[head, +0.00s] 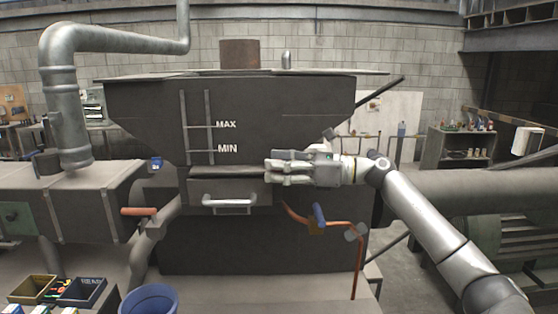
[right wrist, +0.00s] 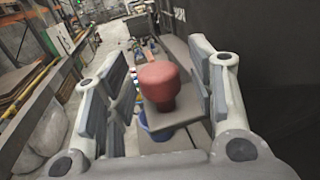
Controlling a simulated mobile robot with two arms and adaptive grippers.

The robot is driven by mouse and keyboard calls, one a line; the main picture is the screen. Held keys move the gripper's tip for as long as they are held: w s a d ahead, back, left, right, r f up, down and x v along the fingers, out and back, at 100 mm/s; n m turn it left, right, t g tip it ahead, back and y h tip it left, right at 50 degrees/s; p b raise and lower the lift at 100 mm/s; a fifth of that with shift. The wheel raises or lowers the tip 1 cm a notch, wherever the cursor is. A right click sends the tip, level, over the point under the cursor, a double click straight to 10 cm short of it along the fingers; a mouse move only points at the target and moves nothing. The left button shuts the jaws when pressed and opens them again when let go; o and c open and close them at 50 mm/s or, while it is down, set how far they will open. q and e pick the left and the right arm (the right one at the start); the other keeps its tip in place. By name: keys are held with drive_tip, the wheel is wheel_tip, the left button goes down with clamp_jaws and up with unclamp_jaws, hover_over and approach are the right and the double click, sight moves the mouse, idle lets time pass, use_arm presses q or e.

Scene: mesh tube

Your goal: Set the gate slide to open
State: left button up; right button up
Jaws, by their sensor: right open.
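The dark hopper (head: 270,120) stands in the middle, with MAX and MIN marks on its front. Under it is a flat dark ledge (head: 225,172) above a drawer-like front with a pale bar handle (head: 229,203). I cannot tell which part is the gate slide. My right gripper (head: 276,168) reaches in from the right and points left, at the ledge's right end. In the right wrist view, a red knob (right wrist: 160,85) on a grey part shows between the open fingers, with gaps on both sides. No red knob shows by the gripper in the head view. My left gripper is out of view.
An orange-handled lever (head: 138,211) sticks out at left. A blue-handled valve (head: 319,214) on a copper pipe is below my right gripper. A blue bucket (head: 149,300) and small bins (head: 80,291) stand at lower left. Open space lies before the hopper.

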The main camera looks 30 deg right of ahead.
clamp_jaws()
idle(0.4)
drive_tip(key=shift+f, duration=0.1)
